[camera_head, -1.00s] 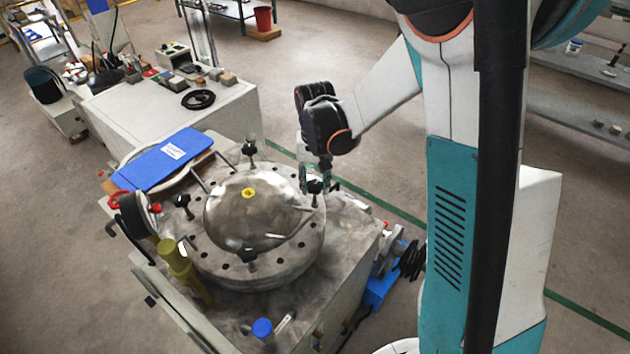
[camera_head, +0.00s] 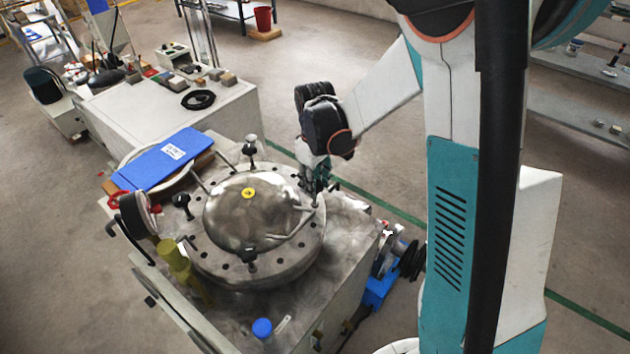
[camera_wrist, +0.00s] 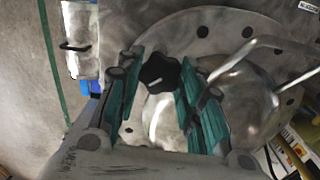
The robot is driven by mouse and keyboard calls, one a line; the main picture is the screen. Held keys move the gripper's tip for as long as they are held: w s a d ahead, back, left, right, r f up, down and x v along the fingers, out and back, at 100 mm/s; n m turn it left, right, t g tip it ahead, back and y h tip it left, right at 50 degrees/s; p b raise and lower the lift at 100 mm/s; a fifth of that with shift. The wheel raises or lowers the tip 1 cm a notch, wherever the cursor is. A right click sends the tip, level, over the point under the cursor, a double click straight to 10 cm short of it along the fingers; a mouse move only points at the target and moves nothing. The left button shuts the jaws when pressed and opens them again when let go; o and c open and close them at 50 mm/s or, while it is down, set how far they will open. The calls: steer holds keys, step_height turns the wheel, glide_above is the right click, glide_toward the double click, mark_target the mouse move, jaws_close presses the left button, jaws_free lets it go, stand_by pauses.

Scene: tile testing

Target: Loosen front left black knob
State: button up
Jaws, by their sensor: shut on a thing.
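My gripper (camera_head: 315,182) is at the right side of the round metal dome (camera_head: 228,215), at the rim of the round plate. In the wrist view, its teal fingers (camera_wrist: 160,80) stand on both sides of a black star-shaped knob (camera_wrist: 160,71) and are shut on it. In the head view this knob is hidden by the fingers. Other black knobs stand around the dome: one at the back (camera_head: 251,143), one at the left (camera_head: 182,202) and one at the front (camera_head: 250,259).
Bent metal rods (camera_head: 292,232) lie over the dome's right side. A white bench (camera_head: 150,115) stands behind.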

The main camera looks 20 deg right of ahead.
steer(key=shift+n, duration=0.5)
steer(key=o, duration=1.1)
step_height(320, 180, up, 12)
steer(key=shift+r, duration=0.1)
